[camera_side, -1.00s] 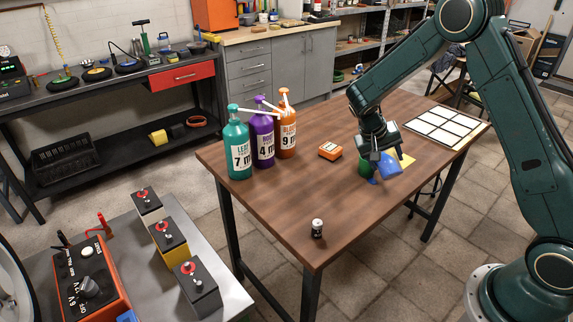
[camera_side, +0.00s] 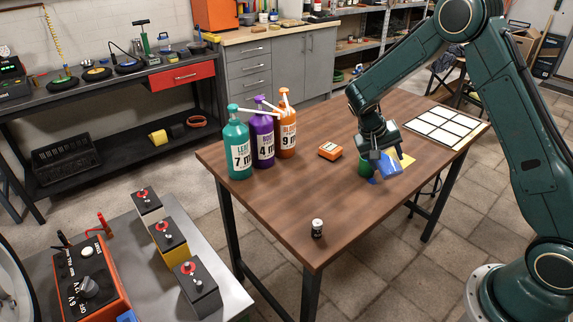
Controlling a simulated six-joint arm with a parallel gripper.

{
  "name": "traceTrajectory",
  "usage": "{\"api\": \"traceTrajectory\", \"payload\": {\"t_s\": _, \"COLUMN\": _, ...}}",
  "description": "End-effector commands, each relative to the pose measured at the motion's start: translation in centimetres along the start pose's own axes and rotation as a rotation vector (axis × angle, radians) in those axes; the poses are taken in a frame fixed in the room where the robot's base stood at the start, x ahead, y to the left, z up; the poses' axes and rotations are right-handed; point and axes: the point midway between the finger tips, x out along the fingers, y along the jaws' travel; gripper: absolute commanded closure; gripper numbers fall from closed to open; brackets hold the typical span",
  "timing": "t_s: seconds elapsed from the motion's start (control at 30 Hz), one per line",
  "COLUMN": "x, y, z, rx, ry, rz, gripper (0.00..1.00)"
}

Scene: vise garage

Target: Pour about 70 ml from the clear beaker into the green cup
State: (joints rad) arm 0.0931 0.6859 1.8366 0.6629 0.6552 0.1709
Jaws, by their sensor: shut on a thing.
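My gripper (camera_side: 380,151) is shut on the clear beaker (camera_side: 390,166), which holds blue liquid. The beaker is tilted above the table, just right of the green cup (camera_side: 365,167). The green cup stands upright on the table, partly hidden by my gripper. The beaker's lip is close to the cup, but I cannot tell whether liquid is flowing or how full the cup is. A small blue patch (camera_side: 372,181) shows at the cup's base; I cannot tell whether it is liquid or a mat.
A yellow square (camera_side: 407,160) lies behind the beaker. An orange box (camera_side: 331,151) sits left of the cup. Teal (camera_side: 238,150), purple (camera_side: 262,140) and orange (camera_side: 286,135) pump bottles stand further left. A small canister (camera_side: 317,228) is near the front edge. A white grid panel (camera_side: 444,128) lies at the right.

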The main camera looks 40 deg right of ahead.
Motion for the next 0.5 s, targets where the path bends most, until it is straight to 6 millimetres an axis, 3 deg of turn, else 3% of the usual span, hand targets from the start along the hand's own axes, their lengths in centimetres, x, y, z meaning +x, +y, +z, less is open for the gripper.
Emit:
{"api": "traceTrajectory", "payload": {"t_s": 0.3, "x": 1.3, "y": -0.6, "z": 0.8, "rx": 0.103, "ry": 0.175, "rz": -0.048, "gripper": 0.70}}
{"api": "traceTrajectory", "payload": {"t_s": 0.5, "x": 1.3, "y": -0.7, "z": 0.7, "rx": 0.113, "ry": 0.188, "rz": -0.053, "gripper": 0.70}}
